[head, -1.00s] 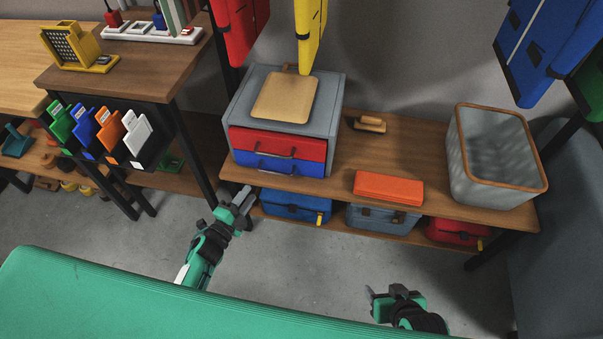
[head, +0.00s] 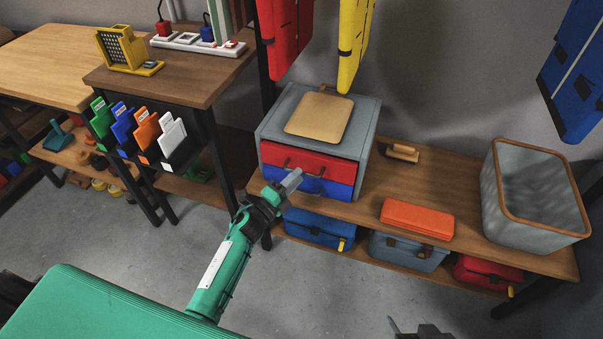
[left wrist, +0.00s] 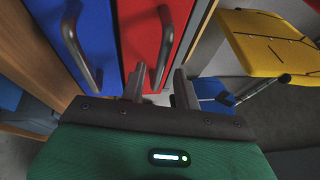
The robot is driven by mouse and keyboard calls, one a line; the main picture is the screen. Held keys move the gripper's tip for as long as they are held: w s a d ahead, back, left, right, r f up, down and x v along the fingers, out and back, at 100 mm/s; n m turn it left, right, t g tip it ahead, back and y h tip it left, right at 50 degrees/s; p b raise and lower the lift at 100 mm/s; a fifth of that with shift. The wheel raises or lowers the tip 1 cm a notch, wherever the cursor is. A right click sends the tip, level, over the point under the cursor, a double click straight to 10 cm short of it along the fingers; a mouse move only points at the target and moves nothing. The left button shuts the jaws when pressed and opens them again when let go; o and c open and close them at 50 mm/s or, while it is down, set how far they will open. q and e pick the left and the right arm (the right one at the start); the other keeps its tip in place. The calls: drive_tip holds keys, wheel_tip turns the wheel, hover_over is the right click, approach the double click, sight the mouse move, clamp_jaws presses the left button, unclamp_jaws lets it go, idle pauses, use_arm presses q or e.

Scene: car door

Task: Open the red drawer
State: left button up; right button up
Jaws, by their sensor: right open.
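The red drawer (head: 337,169) is the upper drawer of a grey cabinet (head: 368,135), above a blue drawer (head: 340,189). Its front looks flush with the cabinet. My left gripper (head: 297,178) is in front of the drawers. In the left wrist view the red drawer (left wrist: 138,30) has a dark bar handle (left wrist: 165,45). The fingers of my left gripper (left wrist: 158,84) are apart, with the handle's near end in line with the gap. I cannot tell whether they touch it. My right gripper (head: 420,330) is at the bottom edge, mostly cut off, away from the cabinet.
The cabinet stands on a wooden shelf (head: 450,190) with an orange box (head: 416,219) and a grey bin (head: 530,200) to the right. A wooden board (head: 318,115) lies on the cabinet. Toolboxes (head: 320,230) sit on the lower shelf. Yellow and red panels hang above.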

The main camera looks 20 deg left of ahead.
use_arm(q)
drive_tip(key=shift+x, duration=1.55)
clamp_jaws()
